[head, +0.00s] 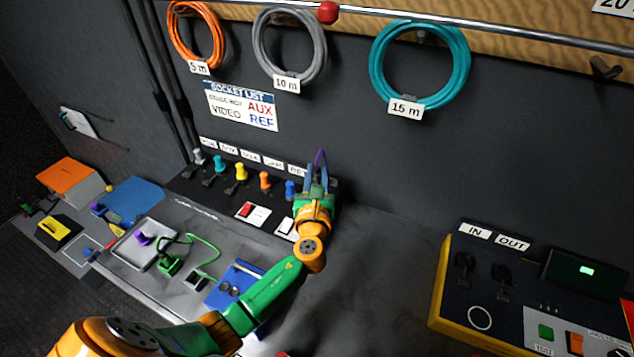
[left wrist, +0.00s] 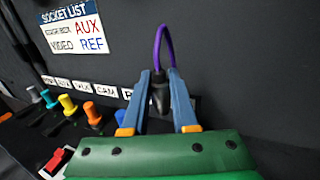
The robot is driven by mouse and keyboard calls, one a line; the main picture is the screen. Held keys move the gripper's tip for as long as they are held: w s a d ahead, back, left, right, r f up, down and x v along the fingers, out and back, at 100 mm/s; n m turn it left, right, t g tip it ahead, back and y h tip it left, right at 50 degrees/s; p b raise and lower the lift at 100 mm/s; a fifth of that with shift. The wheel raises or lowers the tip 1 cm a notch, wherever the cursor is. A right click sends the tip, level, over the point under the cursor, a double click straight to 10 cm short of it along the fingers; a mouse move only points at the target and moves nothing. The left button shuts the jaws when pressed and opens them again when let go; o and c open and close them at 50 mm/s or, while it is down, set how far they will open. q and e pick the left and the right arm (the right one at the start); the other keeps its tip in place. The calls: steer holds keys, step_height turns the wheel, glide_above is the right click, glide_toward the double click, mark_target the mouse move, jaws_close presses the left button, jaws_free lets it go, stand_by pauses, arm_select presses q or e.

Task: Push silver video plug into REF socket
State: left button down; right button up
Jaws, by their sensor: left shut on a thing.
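My left gripper (head: 318,182) is at the right end of the socket panel, close to the dark wall. Its fingers, also clear in the left wrist view (left wrist: 161,100), are shut on a dark-bodied plug (left wrist: 159,94) with a purple cable (left wrist: 163,40) looping up from it. The cable also shows above the gripper in the head view (head: 320,158). The plug's front end and any silver on it are hidden. The REF label (head: 297,169) is the rightmost of the row, just left of the gripper; the socket itself cannot be made out. My right gripper is not in view.
Several coloured knobs line the panel; the blue one (head: 290,187) is nearest the gripper. A red switch (head: 252,212) sits in front. A grey tray (head: 128,257) holds purple and green plugs. A yellow-edged case (head: 437,290) stands at right. The counter between is clear.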

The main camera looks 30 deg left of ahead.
arm_select(q)
steer(key=shift+w+d+r, duration=0.1)
steer(key=shift+w+d, duration=0.15)
steer(key=shift+w, duration=0.15)
steer(key=shift+s+a+r, duration=0.25)
steer(key=shift+s, duration=0.25)
steer(key=shift+w+f, duration=0.15)
steer(key=shift+f, duration=0.2)
step_height(320, 180, down, 5)
steer(key=b, duration=0.4)
steer(key=shift+b, duration=0.4)
steer(key=shift+f, duration=0.2)
steer(key=shift+r, duration=0.1)
steer(key=shift+f+b, duration=0.95)
steer(key=shift+f, duration=0.35)
